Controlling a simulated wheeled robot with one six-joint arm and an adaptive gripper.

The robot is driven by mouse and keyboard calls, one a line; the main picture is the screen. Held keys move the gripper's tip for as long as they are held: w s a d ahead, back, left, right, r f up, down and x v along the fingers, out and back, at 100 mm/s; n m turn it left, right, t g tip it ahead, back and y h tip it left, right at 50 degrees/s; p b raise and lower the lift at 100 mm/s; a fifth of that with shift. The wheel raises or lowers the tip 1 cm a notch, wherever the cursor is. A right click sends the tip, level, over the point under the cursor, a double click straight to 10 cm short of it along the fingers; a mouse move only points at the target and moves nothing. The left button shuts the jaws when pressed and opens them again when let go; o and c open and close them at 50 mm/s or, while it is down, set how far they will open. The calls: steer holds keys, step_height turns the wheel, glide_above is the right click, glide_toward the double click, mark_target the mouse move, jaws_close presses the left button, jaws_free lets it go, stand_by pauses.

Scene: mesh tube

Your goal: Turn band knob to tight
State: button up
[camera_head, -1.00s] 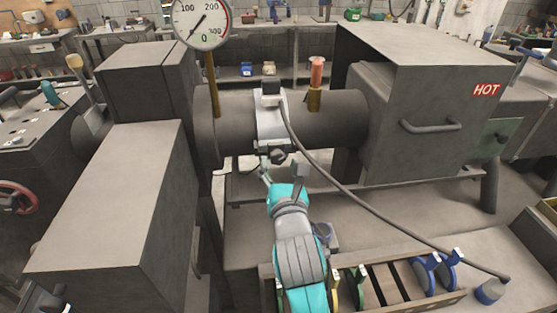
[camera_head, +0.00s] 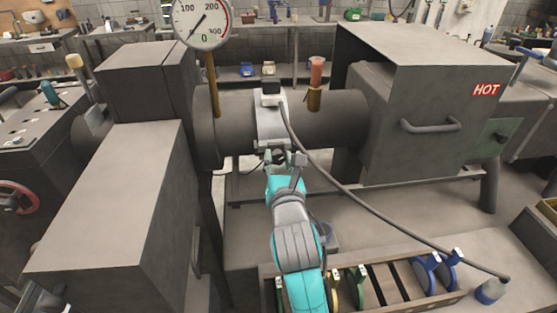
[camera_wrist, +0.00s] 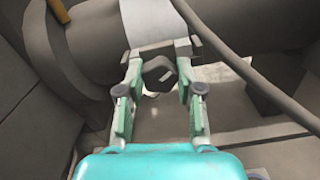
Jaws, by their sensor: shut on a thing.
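A light grey band (camera_head: 270,122) wraps the dark horizontal tube (camera_head: 330,118); it also shows in the wrist view (camera_wrist: 150,20). The dark band knob (camera_wrist: 159,73) hangs at the band's lower end, between my fingers. My gripper (camera_wrist: 159,80) is shut on the knob, with one finger on each side. In the head view my gripper (camera_head: 284,160) is just under the band and covers much of the knob. No marking for tight or loose can be read.
A black cable (camera_head: 350,190) runs from the band down to the right, close beside my gripper. A "HOT" box (camera_head: 440,140) stands right. A dial gauge (camera_head: 202,22) rises at the left. A rack (camera_head: 390,283) with coloured clamps lies in front.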

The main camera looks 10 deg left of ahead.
steer(key=shift+m, duration=0.3)
steer(key=m, duration=0.9)
steer(key=shift+m, duration=0.3)
steer(key=m, duration=0.5)
steer(key=shift+d+f+m, duration=0.1)
steer(key=shift+m, duration=0.2)
steer(key=m, duration=1)
steer(key=shift+f+m, duration=0.1)
steer(key=shift+m, duration=0.3)
steer(key=m, duration=1)
steer(key=shift+m, duration=0.4)
steer(key=m, duration=0.5)
